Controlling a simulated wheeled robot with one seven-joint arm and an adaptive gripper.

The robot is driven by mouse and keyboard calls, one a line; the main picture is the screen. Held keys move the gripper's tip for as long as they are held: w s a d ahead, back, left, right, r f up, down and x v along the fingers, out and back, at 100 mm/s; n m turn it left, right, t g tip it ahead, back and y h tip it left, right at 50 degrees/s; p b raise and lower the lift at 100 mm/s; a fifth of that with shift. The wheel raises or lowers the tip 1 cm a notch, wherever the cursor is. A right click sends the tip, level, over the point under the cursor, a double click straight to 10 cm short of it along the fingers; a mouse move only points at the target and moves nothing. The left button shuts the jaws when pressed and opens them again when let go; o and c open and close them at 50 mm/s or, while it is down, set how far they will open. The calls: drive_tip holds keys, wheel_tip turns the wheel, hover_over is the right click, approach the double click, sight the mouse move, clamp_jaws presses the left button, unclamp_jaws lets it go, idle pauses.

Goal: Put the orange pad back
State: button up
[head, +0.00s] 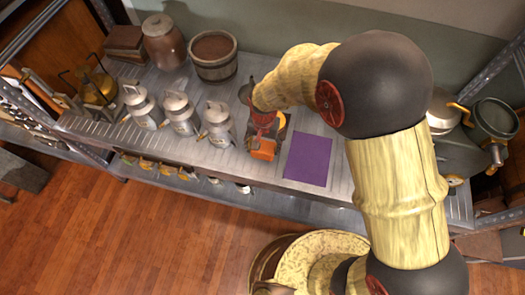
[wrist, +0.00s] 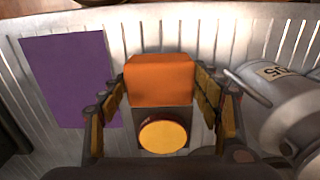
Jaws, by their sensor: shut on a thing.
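The orange pad, a thick block in these views, shows between my gripper's fingers in the wrist view (wrist: 160,80) and at the shelf's middle in the head view (head: 264,149). My gripper (wrist: 165,98) is shut on it, with yellow-padded fingers at its left and right sides. In the head view, my gripper (head: 266,128) is low over the metal shelf. Whether the pad touches the shelf is unclear. A round yellow disc (wrist: 163,134) on a dark piece shows nearer the wrist camera; I cannot tell what it belongs to.
A flat purple sheet (head: 307,160) lies on the metal shelf (head: 335,185) right of my gripper. Several metal milk cans (head: 181,113) stand to the left, the closest beside my gripper. A wooden tub (head: 213,56) and a brown jar (head: 164,42) stand behind. Pots are at the far right.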

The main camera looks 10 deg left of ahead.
sight(262, 150)
drive_tip(key=shift+w+a+f, duration=0.15)
drive_tip(key=shift+w+f, duration=0.15)
drive_tip(key=shift+f, duration=0.15)
wheel_tip(262, 150, down, 3)
drive_tip(key=shift+w+a+f+b, duration=0.1)
drive_tip(key=shift+w+f+b, duration=0.05)
drive_tip(key=shift+b, duration=0.9)
drive_tip(key=o, duration=1)
wheel_tip(262, 150, up, 12)
drive_tip(key=p, duration=0.4)
